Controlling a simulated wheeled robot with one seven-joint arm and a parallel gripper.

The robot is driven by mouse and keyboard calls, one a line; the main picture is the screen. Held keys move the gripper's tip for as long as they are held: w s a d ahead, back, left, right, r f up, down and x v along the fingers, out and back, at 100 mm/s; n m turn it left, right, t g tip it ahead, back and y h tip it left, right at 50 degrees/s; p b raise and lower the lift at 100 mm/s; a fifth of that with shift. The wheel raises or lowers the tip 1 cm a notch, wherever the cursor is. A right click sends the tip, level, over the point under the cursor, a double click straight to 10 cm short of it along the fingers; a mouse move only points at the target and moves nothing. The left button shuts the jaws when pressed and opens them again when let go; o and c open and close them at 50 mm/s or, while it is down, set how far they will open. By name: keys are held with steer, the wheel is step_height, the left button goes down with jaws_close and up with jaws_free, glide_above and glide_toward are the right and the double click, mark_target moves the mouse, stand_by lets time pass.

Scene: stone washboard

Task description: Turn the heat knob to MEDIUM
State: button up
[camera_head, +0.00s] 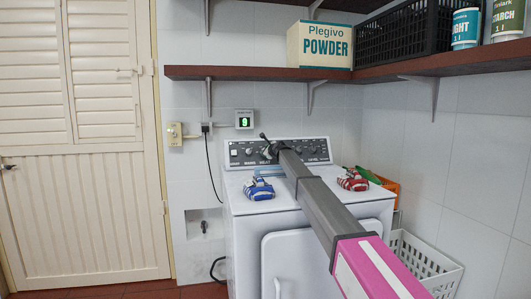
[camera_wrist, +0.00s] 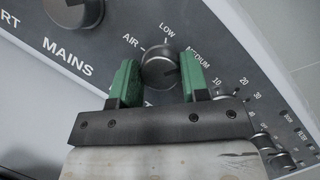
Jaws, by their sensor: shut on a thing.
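The heat knob (camera_wrist: 159,68) is a round grey-black knob on the dark control panel in the wrist view. The words AIR, LOW and MEDIUM run around it from left to upper right, with MEDIUM partly hidden by a finger. My gripper (camera_wrist: 161,75) has its two green fingers on either side of the knob and is shut on it. I cannot tell for sure which word the knob points to. In the head view my gripper (camera_head: 268,146) is at the panel of the white machine (camera_head: 250,222), small and dark, and the knob cannot be made out there.
Another knob (camera_wrist: 72,10) marked MAINS is at upper left. A blue-and-white cloth bundle (camera_head: 258,189) and a red one (camera_head: 353,180) lie on the machine top. A shelf (camera_head: 230,73) runs above. A white basket (camera_head: 425,262) stands at right.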

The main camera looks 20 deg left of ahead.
steer(key=shift+f, duration=0.1)
steer(key=o, duration=0.9)
steer(key=v, duration=1.1)
steer(key=shift+w, duration=0.1)
